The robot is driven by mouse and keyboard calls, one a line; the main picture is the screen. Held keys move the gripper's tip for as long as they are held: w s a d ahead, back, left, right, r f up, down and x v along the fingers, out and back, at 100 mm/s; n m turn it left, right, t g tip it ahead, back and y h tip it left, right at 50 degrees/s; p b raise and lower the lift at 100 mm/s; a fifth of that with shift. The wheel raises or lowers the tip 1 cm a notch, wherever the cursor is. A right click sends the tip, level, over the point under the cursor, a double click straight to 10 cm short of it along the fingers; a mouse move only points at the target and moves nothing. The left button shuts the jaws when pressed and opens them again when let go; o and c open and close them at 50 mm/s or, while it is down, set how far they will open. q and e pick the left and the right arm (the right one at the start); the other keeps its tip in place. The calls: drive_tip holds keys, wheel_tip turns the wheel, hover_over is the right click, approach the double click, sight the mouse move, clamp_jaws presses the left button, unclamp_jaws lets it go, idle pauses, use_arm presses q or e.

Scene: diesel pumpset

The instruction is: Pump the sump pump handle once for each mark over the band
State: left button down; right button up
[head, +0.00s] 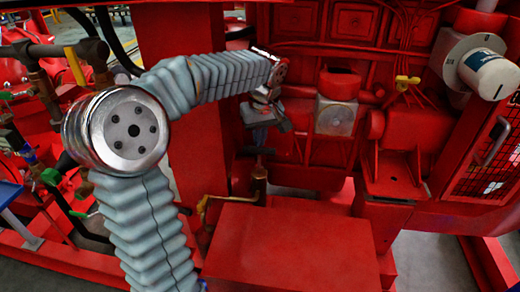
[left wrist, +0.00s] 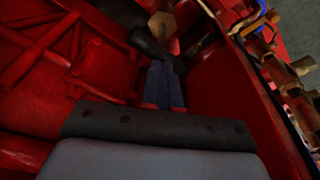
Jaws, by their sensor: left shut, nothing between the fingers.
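The sump pump looks to be the small upright brass cylinder (head: 259,186) beside the red box in the head view. A thin brass bar (head: 208,202), which may be its handle, runs left from its foot and bends down. My left gripper (head: 262,149) points down just above the cylinder, shut and empty. In the left wrist view its closed fingers (left wrist: 163,75) reach toward a dark bar (left wrist: 148,42), with a round brass piece (left wrist: 162,24) behind it. I cannot tell whether the fingers touch the bar. No marks or band can be made out. My right gripper is out of view.
A red box (head: 290,246) stands in front of the cylinder. The red engine block (head: 335,150) is behind my gripper. A white canister (head: 486,70) is at the upper right. Pipes and valves (head: 50,178) crowd the left. Grey floor (head: 432,265) shows at the lower right.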

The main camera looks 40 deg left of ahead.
sight(260, 150)
use_arm(q)
drive_tip(key=shift+f+b, duration=2.1)
drive_tip(key=shift+f, duration=0.9)
drive_tip(key=shift+r, duration=0.15)
drive_tip(key=shift+r+p, duration=2.95)
drive_tip(key=shift+r, duration=0.35)
drive_tip(key=shift+r, duration=0.1)
wheel_tip(260, 150, up, 6)
drive_tip(key=p, duration=0.5)
drive_tip(key=shift+s, duration=0.1)
